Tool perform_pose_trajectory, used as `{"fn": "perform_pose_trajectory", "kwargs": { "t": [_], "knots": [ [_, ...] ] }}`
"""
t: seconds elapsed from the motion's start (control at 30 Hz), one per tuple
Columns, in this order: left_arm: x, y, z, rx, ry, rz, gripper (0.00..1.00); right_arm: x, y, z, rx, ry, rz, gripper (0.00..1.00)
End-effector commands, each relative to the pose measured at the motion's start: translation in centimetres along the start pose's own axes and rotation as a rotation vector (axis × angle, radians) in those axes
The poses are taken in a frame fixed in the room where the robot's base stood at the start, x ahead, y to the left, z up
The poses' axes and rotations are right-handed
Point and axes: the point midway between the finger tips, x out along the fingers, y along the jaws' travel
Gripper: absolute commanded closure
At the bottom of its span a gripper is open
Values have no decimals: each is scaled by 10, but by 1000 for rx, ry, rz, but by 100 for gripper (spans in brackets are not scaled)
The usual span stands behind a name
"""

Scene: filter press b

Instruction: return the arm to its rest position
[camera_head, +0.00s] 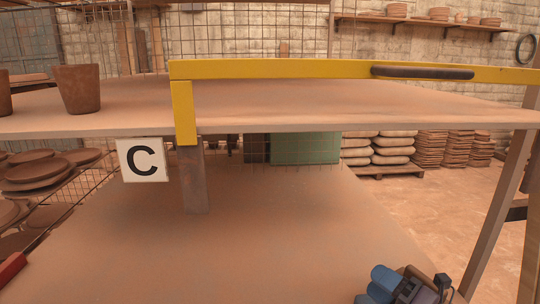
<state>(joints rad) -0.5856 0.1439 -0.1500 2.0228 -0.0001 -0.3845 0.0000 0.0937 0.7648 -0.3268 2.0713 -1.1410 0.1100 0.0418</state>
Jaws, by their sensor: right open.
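My right gripper (408,287) shows at the bottom right edge, blue and dark grey, in front of the lower board. It is open, and no object shows between its jaws. Much of it and the rest of the right arm are cut off by the frame's lower edge. My left gripper is not in view.
A yellow bar (270,69) with a dark grip (422,73) runs above the upper board (330,105). A clay pot (78,89) stands at its left. The lower board (270,245) is mostly bare. A "C" sign (142,160) hangs at left, above a red object (12,268).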

Motion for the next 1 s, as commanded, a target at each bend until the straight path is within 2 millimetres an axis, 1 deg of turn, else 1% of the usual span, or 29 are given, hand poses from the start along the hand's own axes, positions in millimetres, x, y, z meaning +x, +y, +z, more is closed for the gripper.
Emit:
{"fn": "perform_pose_trajectory", "kwargs": {
  "t": [0.03, 0.13, 0.23, 0.37, 0.47, 0.5, 0.57, 0.6, 0.67, 0.7, 0.8, 0.9, 1.0],
  "knots": [
    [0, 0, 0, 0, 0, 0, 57, -7, 0, 1, 88, -88, 18, 49],
    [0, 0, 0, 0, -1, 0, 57, -23, -3, 8, 260, -274, 35, 49],
    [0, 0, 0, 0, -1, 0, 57, -45, -14, 15, 433, -462, 28, 49],
    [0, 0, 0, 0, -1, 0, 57, -80, -35, 16, 655, -703, -18, 49],
    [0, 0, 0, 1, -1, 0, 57, -111, -56, 8, 825, -883, -79, 49],
    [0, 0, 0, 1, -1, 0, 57, -124, -64, 3, 891, -954, -110, 49],
    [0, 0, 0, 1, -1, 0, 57, -144, -76, -7, 990, -1056, -162, 49],
    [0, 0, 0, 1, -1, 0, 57, -157, -84, -16, 1055, -1122, -201, 49],
    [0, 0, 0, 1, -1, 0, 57, -177, -95, -31, 1153, -1217, -266, 49],
    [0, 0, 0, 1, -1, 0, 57, -189, -100, -42, 1215, -1276, -312, 49],
    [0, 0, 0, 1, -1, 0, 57, -215, -110, -70, 1347, -1394, -422, 49],
    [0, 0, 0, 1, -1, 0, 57, -233, -115, -93, 1439, -1472, -511, 49],
    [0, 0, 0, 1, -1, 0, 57, -247, -116, -113, 1513, -1529, -589, 49]
  ]
}}
